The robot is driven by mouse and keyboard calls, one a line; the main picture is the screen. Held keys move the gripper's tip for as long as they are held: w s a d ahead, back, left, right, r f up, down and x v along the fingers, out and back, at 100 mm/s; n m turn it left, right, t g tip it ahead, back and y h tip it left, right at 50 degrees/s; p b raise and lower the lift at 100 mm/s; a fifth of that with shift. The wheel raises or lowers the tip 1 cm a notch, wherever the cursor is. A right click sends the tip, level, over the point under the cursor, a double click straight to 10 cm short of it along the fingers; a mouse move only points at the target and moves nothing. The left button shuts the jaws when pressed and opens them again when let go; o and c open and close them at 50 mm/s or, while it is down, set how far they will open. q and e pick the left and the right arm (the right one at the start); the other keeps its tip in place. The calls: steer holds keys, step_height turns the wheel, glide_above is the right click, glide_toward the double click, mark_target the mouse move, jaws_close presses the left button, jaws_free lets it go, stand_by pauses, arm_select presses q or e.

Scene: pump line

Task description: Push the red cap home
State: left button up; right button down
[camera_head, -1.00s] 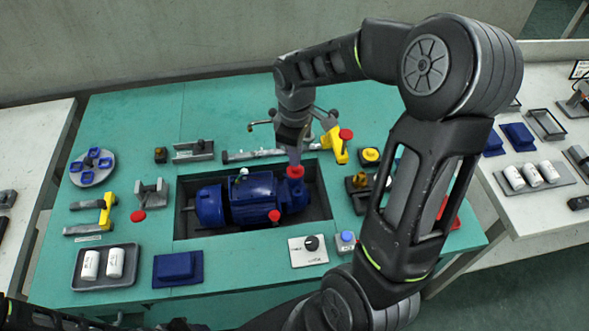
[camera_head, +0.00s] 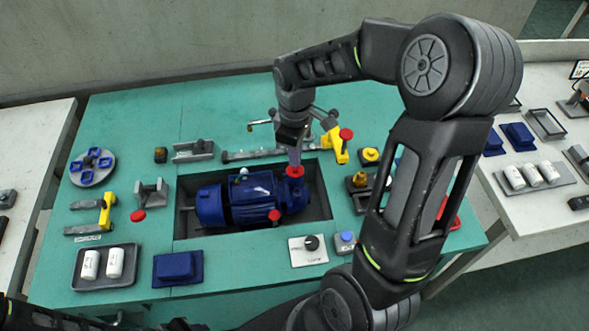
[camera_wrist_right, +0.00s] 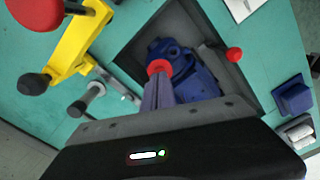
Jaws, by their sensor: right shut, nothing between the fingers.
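The blue pump (camera_head: 250,198) lies in a dark recess in the green bench. A red cap (camera_head: 295,171) sits on the upright port at its right end; it also shows in the right wrist view (camera_wrist_right: 159,67). My right gripper (camera_head: 295,158) points down directly over this cap, with its fingers shut and empty. In the right wrist view the fingertips (camera_wrist_right: 159,80) meet the cap's edge and seem to touch it. A second red knob (camera_head: 274,215) is at the pump's front side. Only part of my left arm shows at the lower left; its gripper is out of view.
A yellow clamp with a red knob (camera_head: 345,134) stands close behind and right of my right gripper. A dial plate (camera_head: 309,250) and a blue button box (camera_head: 345,242) lie in front of the recess. A tray of white cylinders (camera_head: 106,266) is at the front left.

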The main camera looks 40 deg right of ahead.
steer(key=shift+f+b, duration=0.65)
steer(key=shift+f, duration=0.25)
stand_by(0.3)
steer(key=shift+r, duration=0.1)
stand_by(0.3)
step_height(320, 180, up, 7)
steer(key=p, duration=0.5)
stand_by(0.8)
